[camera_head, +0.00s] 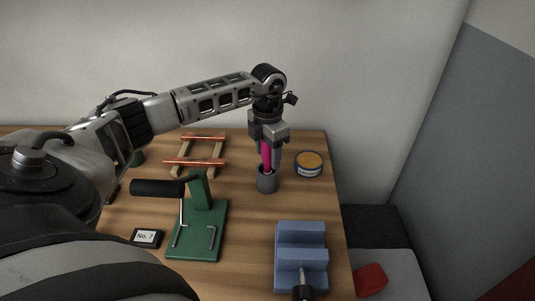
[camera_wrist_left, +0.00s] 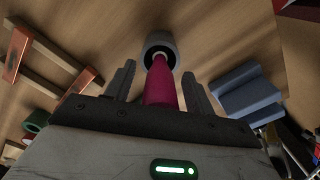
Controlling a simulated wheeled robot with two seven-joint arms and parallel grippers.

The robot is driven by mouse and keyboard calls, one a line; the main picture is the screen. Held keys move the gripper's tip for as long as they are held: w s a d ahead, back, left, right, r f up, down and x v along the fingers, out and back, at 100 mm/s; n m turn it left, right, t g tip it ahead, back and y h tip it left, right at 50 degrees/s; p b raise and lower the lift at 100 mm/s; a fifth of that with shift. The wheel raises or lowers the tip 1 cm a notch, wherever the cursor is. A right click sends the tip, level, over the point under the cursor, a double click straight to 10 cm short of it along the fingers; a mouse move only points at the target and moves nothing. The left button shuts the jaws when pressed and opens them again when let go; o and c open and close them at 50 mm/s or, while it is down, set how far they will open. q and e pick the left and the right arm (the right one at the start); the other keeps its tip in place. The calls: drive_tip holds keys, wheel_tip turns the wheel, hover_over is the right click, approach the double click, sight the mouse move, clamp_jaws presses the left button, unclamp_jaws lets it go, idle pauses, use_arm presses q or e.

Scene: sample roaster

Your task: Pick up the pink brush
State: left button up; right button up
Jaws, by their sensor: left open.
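The pink brush (camera_head: 267,156) stands upright in a small grey cup (camera_head: 267,181) on the wooden table. My left gripper (camera_head: 268,153) points down over it from above, open. In the left wrist view the pink handle (camera_wrist_left: 161,85) runs between the two spread fingers, with a gap on each side, and its far end is in the cup (camera_wrist_left: 160,45). The part of the brush inside the cup is hidden, and the gripper body covers its top. My right gripper is not in view.
A green stand (camera_head: 199,238) with a black handle is left of the cup. A wooden rack with copper-coloured bars (camera_head: 195,162) lies behind. A round yellow-topped tin (camera_head: 309,163) is close at right. A blue stepped block (camera_head: 301,240) stands in front, near the table's right edge.

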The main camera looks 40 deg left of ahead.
use_arm(q)
drive_tip(key=c, duration=1.1)
drive_tip(key=shift+o, duration=0.2)
drive_tip(key=shift+r, duration=0.15)
